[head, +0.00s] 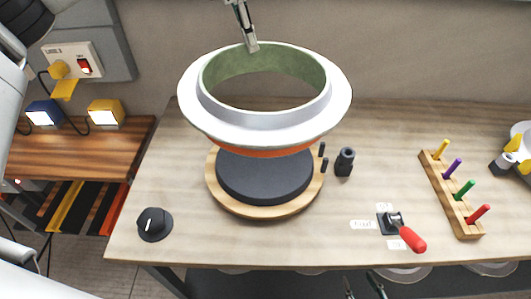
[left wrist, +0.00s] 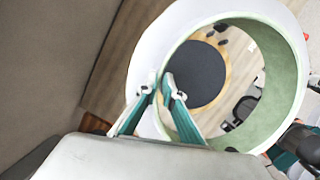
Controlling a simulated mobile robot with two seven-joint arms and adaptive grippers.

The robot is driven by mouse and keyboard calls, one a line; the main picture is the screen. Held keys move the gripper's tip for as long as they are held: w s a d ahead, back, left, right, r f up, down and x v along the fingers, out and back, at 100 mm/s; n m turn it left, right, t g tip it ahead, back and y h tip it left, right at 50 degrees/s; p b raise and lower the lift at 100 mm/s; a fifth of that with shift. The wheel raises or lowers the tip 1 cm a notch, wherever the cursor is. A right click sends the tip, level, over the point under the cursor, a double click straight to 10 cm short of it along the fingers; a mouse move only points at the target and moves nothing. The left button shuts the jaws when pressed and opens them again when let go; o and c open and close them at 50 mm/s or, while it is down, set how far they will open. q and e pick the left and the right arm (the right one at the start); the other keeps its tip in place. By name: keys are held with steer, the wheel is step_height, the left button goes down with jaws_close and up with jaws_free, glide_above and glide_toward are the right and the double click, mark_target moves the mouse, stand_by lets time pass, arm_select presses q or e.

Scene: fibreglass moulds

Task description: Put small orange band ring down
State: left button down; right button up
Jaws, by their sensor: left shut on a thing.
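The ring (head: 335,110) has a wide white flange, a green inside and an orange band (head: 265,153) underneath. It hangs above a black disc (head: 265,178) on a round wooden base (head: 222,195), apart from it as far as I can see. My left gripper (head: 251,46) is shut on the ring's far rim. In the left wrist view its fingers (left wrist: 165,90) straddle the ring wall (left wrist: 287,95), and the black disc (left wrist: 195,75) shows through the opening. My right gripper (head: 362,285) shows only its fingertips, apart and empty, at the bottom edge.
A black knob (head: 155,224), a dark cylinder (head: 345,162), a red-handled lever clamp (head: 405,235) and a wooden rack (head: 450,195) with coloured pegs stand on the table.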

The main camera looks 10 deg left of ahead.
arm_select(q)
step_height(320, 180, down, 20)
steer(key=shift+r+b, duration=0.2)
steer(key=shift+b, duration=0.2)
steer(key=shift+f, duration=0.1)
stand_by(0.3)
steer(key=c, duration=2.2)
jaws_free()
steer(key=shift+f, duration=0.1)
steer(key=shift+c, duration=0.2)
steer(key=shift+o, duration=0.3)
steer(key=v, duration=1.2)
